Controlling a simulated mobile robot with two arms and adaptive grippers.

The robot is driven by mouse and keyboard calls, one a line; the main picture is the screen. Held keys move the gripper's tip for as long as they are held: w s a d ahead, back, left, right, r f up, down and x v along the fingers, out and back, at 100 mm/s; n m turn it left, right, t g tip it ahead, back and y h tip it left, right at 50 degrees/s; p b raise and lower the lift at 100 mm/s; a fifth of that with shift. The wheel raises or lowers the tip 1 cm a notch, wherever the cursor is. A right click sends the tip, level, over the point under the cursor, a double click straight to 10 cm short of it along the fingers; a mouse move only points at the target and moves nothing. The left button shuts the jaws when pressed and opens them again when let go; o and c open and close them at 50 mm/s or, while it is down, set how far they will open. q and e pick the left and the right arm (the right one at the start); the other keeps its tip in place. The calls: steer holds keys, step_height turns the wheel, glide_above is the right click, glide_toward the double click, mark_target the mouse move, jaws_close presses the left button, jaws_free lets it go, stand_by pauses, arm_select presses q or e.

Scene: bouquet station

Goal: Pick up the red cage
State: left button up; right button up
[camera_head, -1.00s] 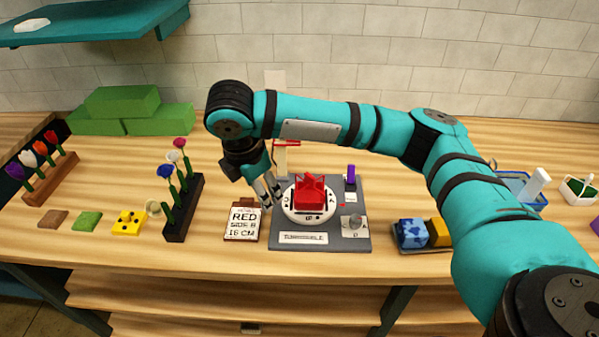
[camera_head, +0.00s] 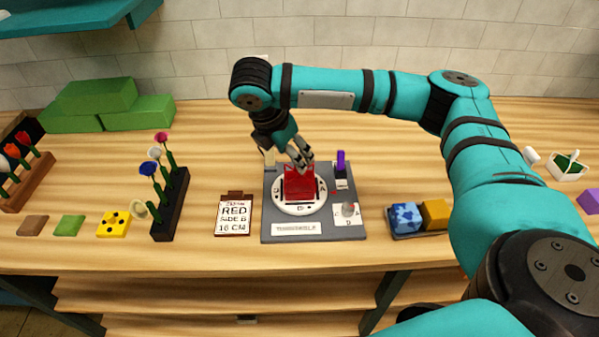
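The red cage (camera_head: 300,189) sits on the round white turntable (camera_head: 281,205), which is marked with letters around its rim. The turntable is on a grey board (camera_head: 345,230). My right gripper (camera_head: 305,163) comes in from above and behind, with its fingertips just over the cage's top rear edge. Its two fingers look slightly apart, with nothing seen between them. The fingers hide part of the cage's top, and I cannot tell whether they touch it. My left gripper is not in view.
A card reading RED SIDE B 16 CM (camera_head: 233,216) lies left of the board. A dark flower rack (camera_head: 170,215) stands further left. A purple piece (camera_head: 341,162) stands at the board's back right. Blue and yellow blocks (camera_head: 435,213) sit to the right.

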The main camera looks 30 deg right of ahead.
steer(key=p+x, duration=0.1)
steer(key=x, duration=0.5)
steer(key=shift+w+d+p, duration=0.25)
steer(key=shift+p, duration=0.1)
steer(key=shift+c, duration=0.2)
steer(key=c, duration=1)
steer(key=shift+a+r, duration=0.1)
